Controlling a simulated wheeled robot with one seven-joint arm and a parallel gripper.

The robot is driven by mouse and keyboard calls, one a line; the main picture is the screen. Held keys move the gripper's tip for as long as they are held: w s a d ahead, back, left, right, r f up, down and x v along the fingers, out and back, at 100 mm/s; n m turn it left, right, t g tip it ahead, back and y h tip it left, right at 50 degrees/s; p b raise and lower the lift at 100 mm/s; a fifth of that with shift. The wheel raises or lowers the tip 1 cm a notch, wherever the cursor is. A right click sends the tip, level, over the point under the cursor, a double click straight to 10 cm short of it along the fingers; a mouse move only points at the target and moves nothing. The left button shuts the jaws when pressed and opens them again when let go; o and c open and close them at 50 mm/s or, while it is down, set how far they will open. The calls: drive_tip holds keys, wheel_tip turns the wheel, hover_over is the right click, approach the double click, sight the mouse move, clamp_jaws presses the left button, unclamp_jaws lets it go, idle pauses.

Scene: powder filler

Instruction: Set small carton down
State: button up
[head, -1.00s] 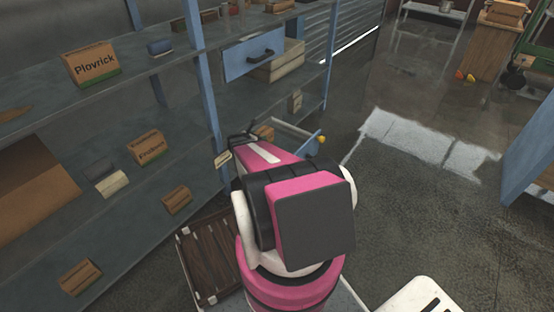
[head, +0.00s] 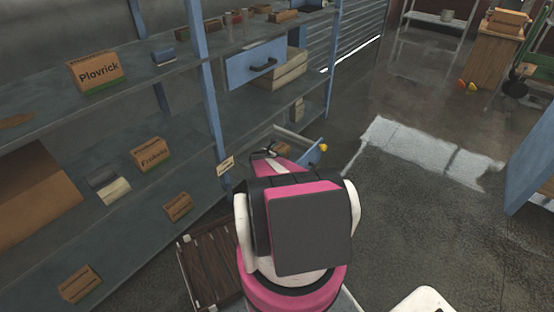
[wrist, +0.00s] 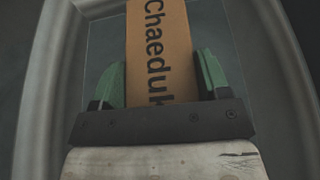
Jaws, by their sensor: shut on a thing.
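The small carton (wrist: 160,45) is brown cardboard with dark lettering reading "Chaeduk". In the wrist view it stands between the green fingers of my gripper (wrist: 161,78), which is shut on it. Behind it lies a dark grey surface bordered by a lighter grey curved rim (wrist: 48,80). I cannot tell whether the carton touches that surface. In the head view my gripper is mostly hidden behind my pink arm, near the pulled-out blue drawer with a yellow knob (head: 323,148).
A blue-framed shelf unit stands at left, with a Plovrick carton (head: 95,73), another lettered carton (head: 151,154) and small brown boxes (head: 178,207). A second blue drawer (head: 255,63) sits higher up. A dark slatted crate (head: 212,265) is beside my base.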

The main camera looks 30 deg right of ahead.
drive_tip(key=shift+d+f, duration=0.3)
drive_tip(key=shift+d, duration=0.25)
drive_tip(key=shift+f, duration=1.95)
drive_tip(key=shift+f, duration=0.15)
drive_tip(key=o, duration=1.2)
drive_tip(key=shift+s+a+r, duration=0.1)
drive_tip(key=shift+a+r, duration=0.15)
drive_tip(key=v, duration=0.7)
